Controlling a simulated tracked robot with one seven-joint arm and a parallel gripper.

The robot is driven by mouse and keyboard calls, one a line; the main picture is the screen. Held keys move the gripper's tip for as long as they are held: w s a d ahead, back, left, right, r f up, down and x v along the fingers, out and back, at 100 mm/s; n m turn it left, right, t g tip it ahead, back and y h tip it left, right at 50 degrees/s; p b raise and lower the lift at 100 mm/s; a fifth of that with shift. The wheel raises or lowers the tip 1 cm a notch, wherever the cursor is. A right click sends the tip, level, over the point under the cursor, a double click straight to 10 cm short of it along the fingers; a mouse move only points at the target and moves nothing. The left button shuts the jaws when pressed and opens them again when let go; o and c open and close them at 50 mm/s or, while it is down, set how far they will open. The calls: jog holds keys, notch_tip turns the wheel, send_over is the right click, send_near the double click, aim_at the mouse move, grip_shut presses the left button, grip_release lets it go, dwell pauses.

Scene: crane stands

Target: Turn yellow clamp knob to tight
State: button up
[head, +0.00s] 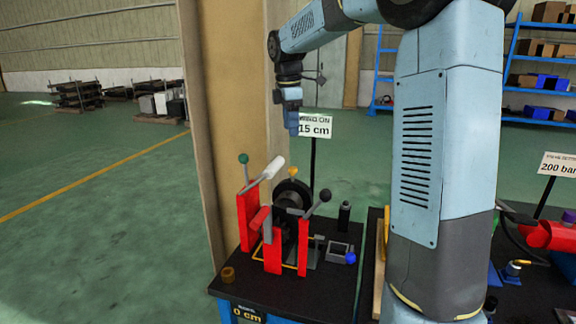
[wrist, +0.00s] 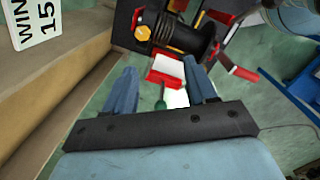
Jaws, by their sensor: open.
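The yellow clamp knob (head: 292,172) sits at the top of the black winch drum (head: 290,192) on the black-topped stand (head: 285,292). In the wrist view a yellow knob (wrist: 143,33), seemingly the same one, shows at the upper left, beyond the fingertips. My gripper (head: 292,131) points down above the winch, clear of the knob. In the wrist view its two blue fingers (wrist: 160,86) are apart with nothing held between them. The knob's turn position is too small to tell.
Red posts (head: 247,222) carry levers with a white grip (head: 273,167), a green ball (head: 243,158) and a dark ball (head: 325,195). A "15 cm" sign (head: 315,125) stands behind the winch. A "200 bar" stand (head: 558,165) is at right.

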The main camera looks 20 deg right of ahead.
jog(key=n, duration=0.2)
send_over(292, 167)
jog(key=f, duration=0.1)
jog(key=shift+y, duration=0.3)
jog(key=f, duration=1.3)
jog(key=shift+s+f, duration=0.2)
jog(key=shift+f, duration=0.2)
